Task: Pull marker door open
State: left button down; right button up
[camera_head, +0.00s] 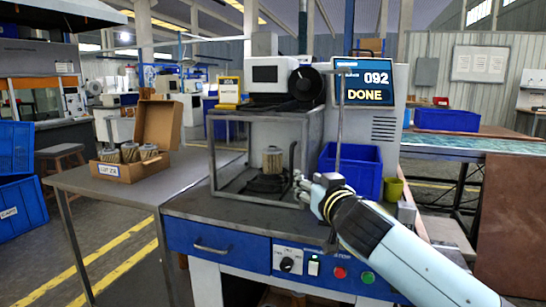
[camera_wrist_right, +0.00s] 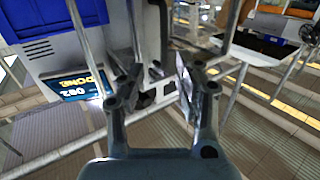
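The marker is a grey metal cage (camera_head: 213,160) on the workbench, its front see-through or open; I cannot tell which. A black upright handle-like bar (camera_head: 292,158) shows at the right of the cage front. A ribbed filter cartridge (camera_head: 272,159) stands upright inside on a black round base (camera_head: 268,183). My right gripper (camera_head: 299,184) is at the lower right of the cage front, just below the black bar. In the right wrist view its fingers (camera_wrist_right: 156,78) are apart with nothing clearly held between them. Contact with the bar cannot be told. My left gripper is not in view.
A thin upright post (camera_head: 339,125) rises near my right gripper. A box of cartridges (camera_head: 128,165) sits on the left side table. A drawer front (camera_head: 218,243) and buttons face me.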

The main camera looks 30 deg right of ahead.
aim_at(292, 161)
jog(key=shift+t, duration=0.3)
jog(key=x, duration=0.3)
jog(key=r+x, duration=0.1)
jog(key=x, duration=0.7)
jog(key=shift+w+a+r, duration=0.15)
jog(key=shift+w+a, duration=0.05)
jog(key=shift+w, duration=0.15)
grip_shut()
